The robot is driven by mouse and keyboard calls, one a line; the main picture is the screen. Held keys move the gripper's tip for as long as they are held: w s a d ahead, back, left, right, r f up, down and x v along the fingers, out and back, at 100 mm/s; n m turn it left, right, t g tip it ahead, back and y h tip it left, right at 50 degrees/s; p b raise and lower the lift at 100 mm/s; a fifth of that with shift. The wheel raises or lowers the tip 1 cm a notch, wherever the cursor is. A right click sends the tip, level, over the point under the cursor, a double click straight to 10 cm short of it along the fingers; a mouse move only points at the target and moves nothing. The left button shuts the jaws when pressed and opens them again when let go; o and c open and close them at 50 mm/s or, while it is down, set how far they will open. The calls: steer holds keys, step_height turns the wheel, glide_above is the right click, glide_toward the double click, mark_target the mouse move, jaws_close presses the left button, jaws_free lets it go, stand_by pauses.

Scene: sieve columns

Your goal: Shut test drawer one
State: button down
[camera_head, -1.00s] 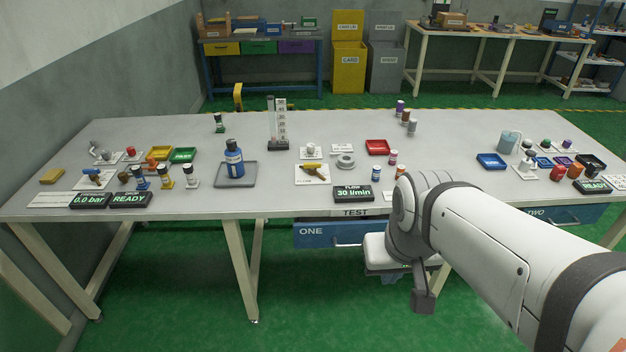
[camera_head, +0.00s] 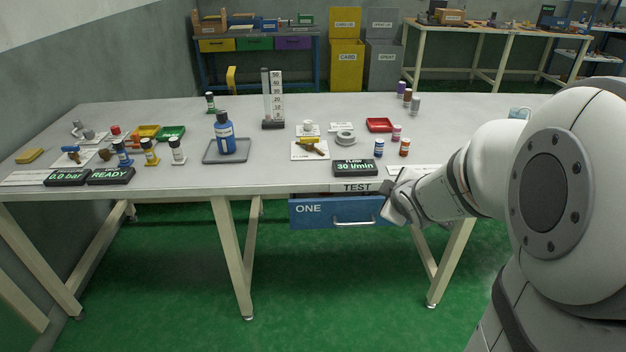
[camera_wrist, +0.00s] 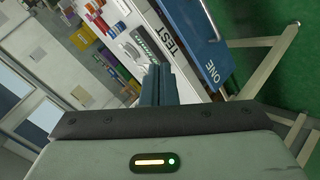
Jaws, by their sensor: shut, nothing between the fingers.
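Test drawer one (camera_head: 320,209) is the blue front marked ONE, with a pale bar handle (camera_head: 354,224), under the table edge beneath the TEST label (camera_head: 356,188). I cannot tell how far it stands out. My gripper (camera_head: 390,212) is at the right end of this front, largely hidden by my wrist; I cannot tell whether it touches. In the wrist view, my gripper's dark fingers (camera_wrist: 158,85) are together and empty. The blue drawer front (camera_wrist: 205,50) and the TEST label (camera_wrist: 173,37) lie to their right and above.
The grey table (camera_head: 280,175) holds a blue bottle (camera_head: 228,140) on a tray, a flow display (camera_head: 354,167), small jars and a red tray (camera_head: 380,125). A table leg (camera_head: 232,260) stands left of the drawer. The green floor in front is clear.

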steer(key=w+a+f+n+t+y+b, duration=0.1)
steer(key=w+a+f+n+y+b, duration=0.2)
steer(key=f, duration=0.4)
steer(key=w+f+n+t+y+b, duration=0.1)
steer(key=w+f+n+y+b, duration=0.2)
steer(key=f+n+b, duration=0.25)
steer(key=n+y+b, duration=0.5)
steer(key=n+y, duration=0.2)
glide_toward(314, 211)
steer(key=b+x, duration=0.2)
steer(key=x, duration=0.3)
steer(key=shift+a, duration=0.25)
steer(key=shift+w+r, duration=0.1)
steer(key=shift+w, duration=0.2)
